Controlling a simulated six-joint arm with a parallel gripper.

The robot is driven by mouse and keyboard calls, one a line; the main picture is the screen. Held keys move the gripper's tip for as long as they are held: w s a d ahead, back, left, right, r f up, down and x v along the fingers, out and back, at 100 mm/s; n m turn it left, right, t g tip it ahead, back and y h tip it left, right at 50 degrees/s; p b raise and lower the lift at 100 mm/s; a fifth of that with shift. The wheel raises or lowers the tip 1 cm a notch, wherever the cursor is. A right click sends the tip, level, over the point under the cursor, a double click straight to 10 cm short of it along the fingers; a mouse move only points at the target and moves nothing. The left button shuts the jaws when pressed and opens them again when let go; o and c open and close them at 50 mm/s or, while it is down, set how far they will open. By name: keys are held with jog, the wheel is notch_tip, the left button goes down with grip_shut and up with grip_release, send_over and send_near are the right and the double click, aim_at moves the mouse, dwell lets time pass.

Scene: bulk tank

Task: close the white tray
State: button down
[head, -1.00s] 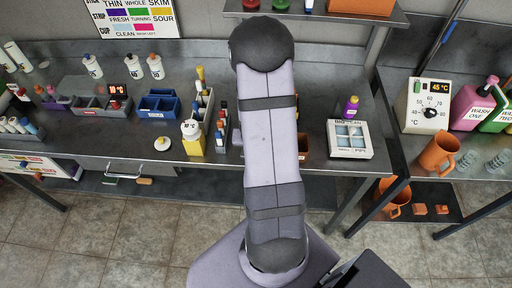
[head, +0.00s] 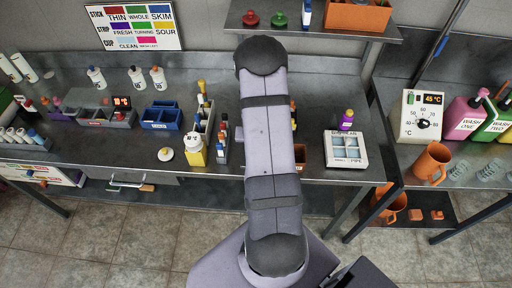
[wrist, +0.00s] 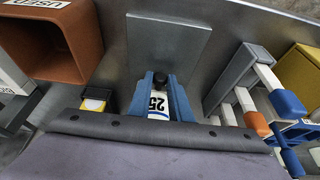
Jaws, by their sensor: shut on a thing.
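A white tray (head: 346,163) with pale blue compartments sits on the bench right of my arm in the head view. Its compartments show from above. My gripper (wrist: 163,88) shows in the wrist view, with blue fingers closed around a small white piece marked 25 (wrist: 158,104) with a dark top. I cannot tell what the whole piece is. A flat grey plate (wrist: 165,45) lies just beyond the fingertips. In the head view my gripper is hidden behind my arm. The white tray is not clearly seen in the wrist view.
A brown box marked USED (wrist: 82,40) stands left of my gripper and a grey rack (wrist: 232,78) with tubes stands right. A purple bottle (head: 347,120) stands behind the tray.

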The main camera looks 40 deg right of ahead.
jog(key=shift+w+d+r+p, duration=0.25)
jog(key=shift+w+d+p, duration=0.45)
jog(key=shift+p, duration=0.05)
jog(key=shift+w+d+f, duration=0.25)
jog(key=c, duration=1.6)
grip_release()
jog(key=shift+c, duration=0.2)
jog(key=p+v, duration=0.1)
jog(key=v, duration=0.6)
jog(key=shift+r+p, duration=0.15)
jog(key=shift+p, duration=0.2)
jog(key=shift+a, duration=0.1)
